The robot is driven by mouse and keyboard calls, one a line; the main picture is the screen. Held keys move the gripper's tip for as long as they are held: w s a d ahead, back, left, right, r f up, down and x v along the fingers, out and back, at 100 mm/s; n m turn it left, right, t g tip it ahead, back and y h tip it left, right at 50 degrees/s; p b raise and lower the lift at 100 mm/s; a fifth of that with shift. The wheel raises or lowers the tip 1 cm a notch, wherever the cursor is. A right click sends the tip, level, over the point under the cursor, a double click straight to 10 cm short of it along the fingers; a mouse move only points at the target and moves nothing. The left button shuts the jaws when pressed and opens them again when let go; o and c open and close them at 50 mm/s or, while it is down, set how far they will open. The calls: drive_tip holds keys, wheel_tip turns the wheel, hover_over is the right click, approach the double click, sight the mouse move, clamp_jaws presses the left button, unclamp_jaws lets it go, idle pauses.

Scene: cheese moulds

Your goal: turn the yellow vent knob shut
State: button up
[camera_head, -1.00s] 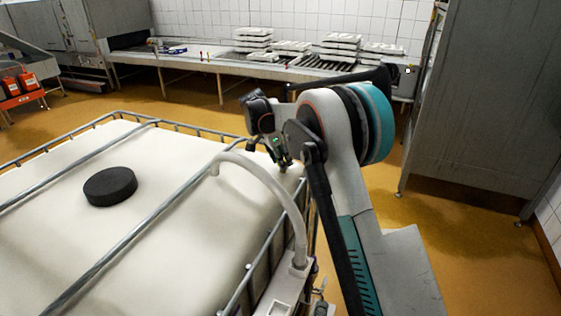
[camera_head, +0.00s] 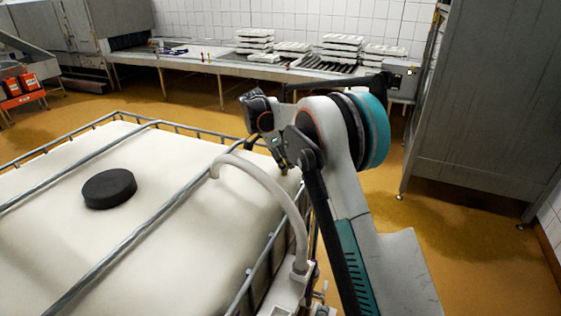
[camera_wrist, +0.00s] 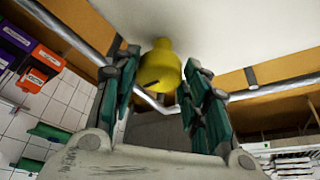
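The yellow vent knob (camera_wrist: 160,67) shows in the wrist view at the top centre, in front of the white surface of a large tank. It lies between the tips of my gripper's two fingers (camera_wrist: 161,62). The fingers stand apart, one on each side of the knob; I cannot tell whether they touch it. In the head view my gripper (camera_head: 281,158) points down at the tank's far right corner. The knob is largely hidden there by my gripper and the tank edge.
The white tank (camera_head: 120,240) has a metal cage with bars across its top and a black round lid (camera_head: 109,188). A pale curved hose (camera_head: 268,187) arches close to my gripper. A metal bar (camera_wrist: 265,91) crosses behind my fingers. A steel cabinet (camera_head: 480,110) stands right.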

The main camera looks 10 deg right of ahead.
drive_tip(key=shift+o, duration=1.1)
drive_tip(key=shift+d, duration=0.4)
drive_tip(key=shift+a, duration=0.35)
drive_tip(key=v, duration=1.2)
drive_tip(key=shift+d, duration=0.2)
